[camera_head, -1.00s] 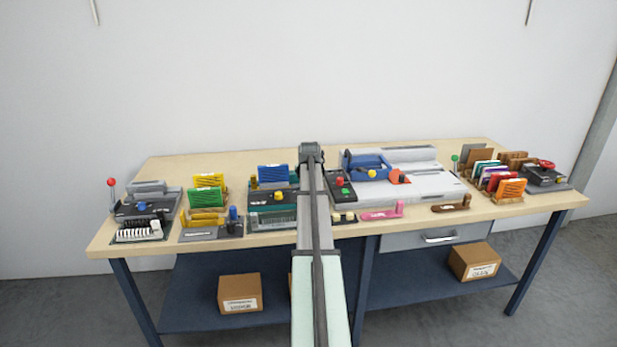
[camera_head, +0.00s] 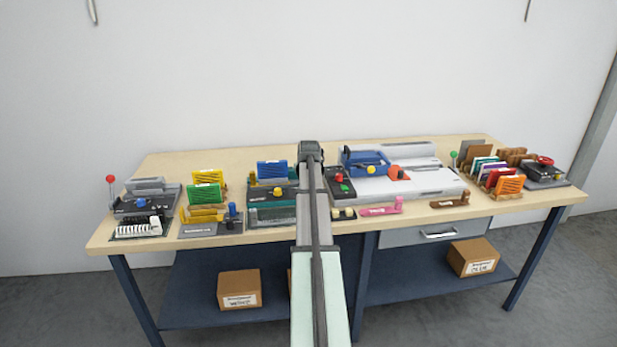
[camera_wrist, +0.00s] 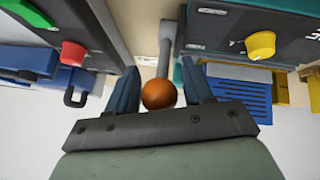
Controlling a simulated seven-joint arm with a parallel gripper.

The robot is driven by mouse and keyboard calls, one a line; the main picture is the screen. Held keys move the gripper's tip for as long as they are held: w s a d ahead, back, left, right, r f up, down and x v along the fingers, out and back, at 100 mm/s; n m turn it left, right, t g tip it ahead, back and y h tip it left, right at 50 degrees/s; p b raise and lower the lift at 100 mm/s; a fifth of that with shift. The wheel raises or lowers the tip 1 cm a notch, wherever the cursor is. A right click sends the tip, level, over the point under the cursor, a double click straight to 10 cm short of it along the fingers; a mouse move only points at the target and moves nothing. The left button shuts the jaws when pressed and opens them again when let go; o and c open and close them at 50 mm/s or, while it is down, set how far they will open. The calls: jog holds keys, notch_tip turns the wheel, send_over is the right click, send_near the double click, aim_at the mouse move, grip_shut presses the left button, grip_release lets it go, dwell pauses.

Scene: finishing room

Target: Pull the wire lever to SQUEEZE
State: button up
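A lever with a round orange knob (camera_wrist: 158,94) on a grey rod (camera_wrist: 167,48) shows in the wrist view, beside the teal-and-black machine (camera_wrist: 235,42). The knob is between the two fingers of my gripper (camera_wrist: 162,90). The fingers are apart, with a gap visible on the right side of the knob; contact on the left cannot be told. In the head view the teal machine (camera_head: 270,216) stands just left of my arm. My arm hides the lever there, and the fingers cannot be seen. No SQUEEZE mark is readable.
Right of my arm stand a black panel with red and green buttons (camera_head: 340,187) and a large grey machine (camera_head: 420,183). A blue slotted panel (camera_wrist: 240,97) and a yellow knob (camera_wrist: 260,45) are close to the fingers. A black machine with a red-ball lever (camera_head: 111,179) is far left.

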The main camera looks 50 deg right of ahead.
jog(key=shift+o, duration=0.5)
jog(key=v, duration=1.4)
jog(key=shift+w, duration=0.1)
jog(key=s+a+f+y, duration=0.1)
jog(key=a+f, duration=0.4)
jog(key=f, duration=0.1)
jog(key=s+a+f+g+y, duration=0.1)
jog(key=a+f, duration=0.4)
jog(key=f, duration=0.1)
jog(key=s+a+f+y, duration=0.1)
jog(key=a+f+y, duration=0.1)
jog(key=a+f, duration=0.3)
jog(key=shift+s+a+f+g, duration=0.15)
jog(key=shift+a+f+g, duration=0.2)
jog(key=shift+f, duration=0.45)
jog(key=s+a+f+n+g+y, duration=0.1)
jog(key=a+f+n+g+y, duration=0.2)
jog(key=a+f, duration=2.35)
jog(key=s+a+f+n+g, duration=0.1)
jog(key=s+a+f+g, duration=0.3)
jog(key=s+a+f, duration=0.75)
jog(key=s+a+f+n+g, duration=0.1)
jog(key=s+a+f, duration=0.2)
jog(key=s, duration=0.3)
jog(key=s+a+f+n+g+h, duration=0.1)
jog(key=s+a+f, duration=0.2)
jog(key=s+a, duration=0.3)
jog(key=shift+s+a+g, duration=0.35)
jog(key=shift+s, duration=0.35)
